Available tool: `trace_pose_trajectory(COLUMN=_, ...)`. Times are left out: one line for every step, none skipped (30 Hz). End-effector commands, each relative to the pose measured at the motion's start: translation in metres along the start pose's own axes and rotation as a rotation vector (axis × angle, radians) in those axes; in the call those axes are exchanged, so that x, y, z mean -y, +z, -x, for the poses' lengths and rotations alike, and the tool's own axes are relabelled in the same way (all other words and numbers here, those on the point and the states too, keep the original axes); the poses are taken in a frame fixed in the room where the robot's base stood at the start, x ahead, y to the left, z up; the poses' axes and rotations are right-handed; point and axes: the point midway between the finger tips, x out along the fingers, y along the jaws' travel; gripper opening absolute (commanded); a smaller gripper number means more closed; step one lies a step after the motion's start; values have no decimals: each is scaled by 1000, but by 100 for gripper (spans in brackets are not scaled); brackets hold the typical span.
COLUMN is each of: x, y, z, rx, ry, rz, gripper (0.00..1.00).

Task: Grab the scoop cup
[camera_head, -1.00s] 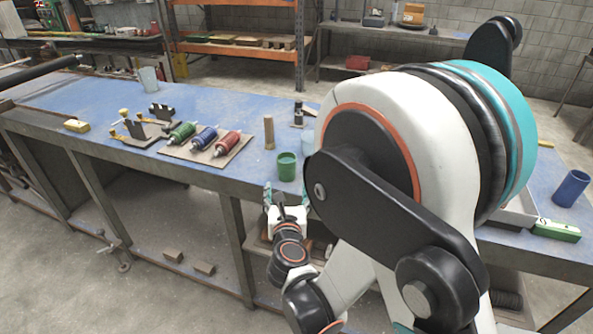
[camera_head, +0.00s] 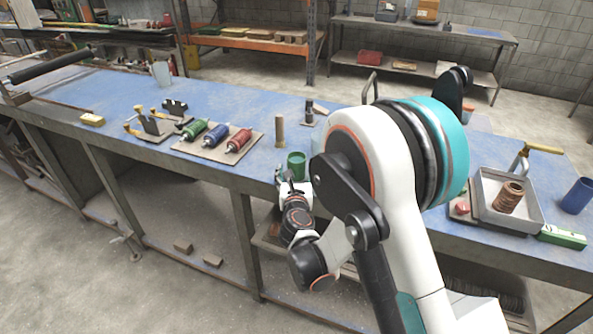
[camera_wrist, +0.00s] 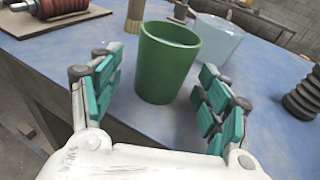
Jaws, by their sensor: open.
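A green cup (camera_head: 296,165) stands upright at the front edge of the blue bench. In the wrist view the green cup (camera_wrist: 166,65) sits between my two teal-padded fingers, with gaps visible on both sides. My gripper (camera_wrist: 157,64) is open and empty around the cup's near side. In the head view my gripper (camera_head: 291,184) is at the bench edge, just in front of the cup. Which cup is the scoop cup is not marked. A pale translucent cup (camera_wrist: 219,40) stands behind the green one.
A tan cylinder (camera_head: 279,130) stands behind the cup. A board (camera_head: 208,154) with several coloured rollers lies to the left. A grey tray (camera_head: 484,205) and a blue cup (camera_head: 577,194) are at the right. The bench edge (camera_head: 190,175) runs along the front.

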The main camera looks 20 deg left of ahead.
Motion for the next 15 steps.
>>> trace_pose_trajectory(x=2, y=-3, z=-9, rx=0, ry=-2, rz=-1, gripper=70)
trace_pose_trajectory(x=3, y=-2, z=-14, rx=0, ry=-2, rz=-2, gripper=70)
trace_pose_trajectory(x=2, y=-2, z=-19, rx=0, ry=-2, rz=-2, gripper=70)
trace_pose_trajectory(x=2, y=-2, z=-22, rx=0, ry=-2, rz=-1, gripper=70)
trace_pose_trajectory(x=2, y=-2, z=-25, rx=0, ry=-1, rz=-1, gripper=70)
trace_pose_trajectory(x=2, y=-1, z=-29, rx=0, ry=-1, rz=-1, gripper=70)
trace_pose_trajectory(x=2, y=-1, z=-30, rx=0, ry=-1, rz=0, gripper=70)
trace_pose_trajectory(x=2, y=-1, z=-31, rx=0, ry=-1, rz=0, gripper=70)
trace_pose_trajectory(x=2, y=0, z=-32, rx=0, ry=-1, rz=0, gripper=70)
trace_pose_trajectory(x=2, y=0, z=-32, rx=0, ry=-1, rz=0, gripper=70)
trace_pose_trajectory(x=2, y=0, z=-32, rx=0, ry=-1, rz=0, gripper=70)
trace_pose_trajectory(x=2, y=0, z=-32, rx=0, ry=-1, rz=0, gripper=70)
trace_pose_trajectory(x=2, y=0, z=-32, rx=0, ry=-1, rz=0, gripper=70)
trace_pose_trajectory(x=2, y=0, z=-32, rx=0, ry=-1, rz=0, gripper=70)
trace_pose_trajectory(x=2, y=0, z=-32, rx=0, ry=-1, rz=0, gripper=70)
